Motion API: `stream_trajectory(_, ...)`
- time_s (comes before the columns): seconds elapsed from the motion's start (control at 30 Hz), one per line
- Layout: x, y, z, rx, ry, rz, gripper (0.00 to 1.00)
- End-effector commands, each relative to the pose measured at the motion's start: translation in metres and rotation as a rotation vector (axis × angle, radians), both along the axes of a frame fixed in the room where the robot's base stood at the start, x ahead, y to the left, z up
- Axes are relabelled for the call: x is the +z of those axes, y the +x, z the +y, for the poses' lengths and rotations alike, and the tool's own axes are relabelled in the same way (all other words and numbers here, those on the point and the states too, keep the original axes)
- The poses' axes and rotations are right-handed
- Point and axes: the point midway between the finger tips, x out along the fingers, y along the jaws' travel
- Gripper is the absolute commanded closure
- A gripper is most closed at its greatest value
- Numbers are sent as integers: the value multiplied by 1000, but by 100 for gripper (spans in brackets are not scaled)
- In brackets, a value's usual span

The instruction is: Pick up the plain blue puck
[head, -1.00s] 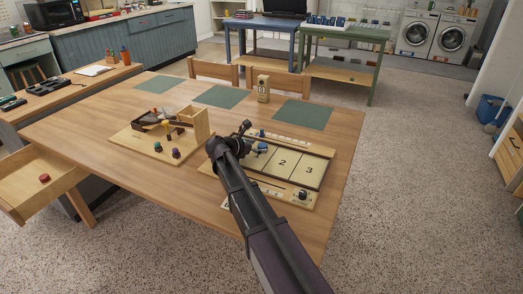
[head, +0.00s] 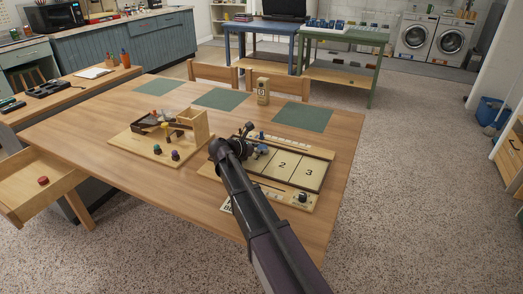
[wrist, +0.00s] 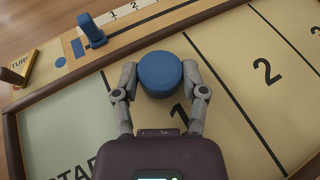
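The plain blue puck (wrist: 160,74) lies on the numbered game board (wrist: 238,98), at the upper part of the space marked 1. My gripper (wrist: 160,70) is open, with one finger on each side of the puck. The fingertips are very close to its sides; whether they touch it is hard to tell. In the head view my gripper (head: 250,140) is low over the left part of the board (head: 312,196), and my arm hides much of that area.
A blue slider (wrist: 90,30) stands on the strip beyond the playing area. Left of the board is a wooden game (head: 160,148) with knobs and a box. A small box (head: 263,91) and green mats (head: 302,115) lie farther back. An open drawer (head: 75,180) holds a red puck (head: 43,181).

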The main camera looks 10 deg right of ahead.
Motion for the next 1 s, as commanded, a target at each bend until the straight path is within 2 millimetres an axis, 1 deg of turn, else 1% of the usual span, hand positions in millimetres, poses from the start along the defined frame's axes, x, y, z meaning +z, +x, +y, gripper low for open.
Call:
stream_trajectory(0.37, 0, 0, 1, 0, 1, 0, 71)
stream_trajectory(0.57, 5, 0, 1, 1, 1, 0, 71)
stream_trajectory(0.77, 16, 0, 1, 1, 1, 0, 71)
stream_trajectory(1.0, 38, 0, 1, 1, 1, 0, 71)
